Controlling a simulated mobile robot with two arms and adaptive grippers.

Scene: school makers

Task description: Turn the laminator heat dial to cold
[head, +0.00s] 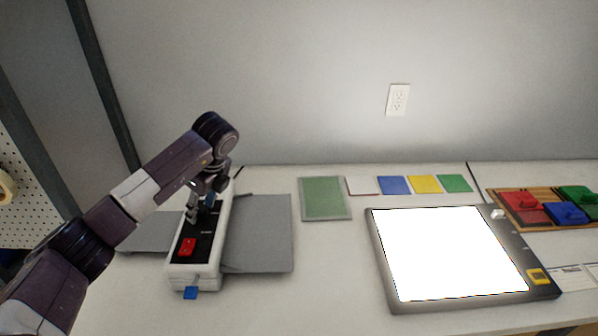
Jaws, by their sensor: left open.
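The laminator (193,276) is a long white machine with a black top panel, standing on the white table at left. A red switch (187,247) sits near its front end, and a blue tab (190,293) sticks out at the front. A blue part (210,201) shows on the panel farther back, partly hidden by my gripper; I cannot tell its setting. My left gripper (193,214) points down over the panel, behind the red switch. It is open, close to the blue part; I cannot tell whether it touches. My right gripper is not in view.
Grey trays (262,235) extend from both sides of the laminator. A green sheet (325,199) and several coloured cards (425,184) lie behind. A lit panel (450,253) fills the middle right, with a wooden board of coloured blocks (535,220) beyond. The front middle table is clear.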

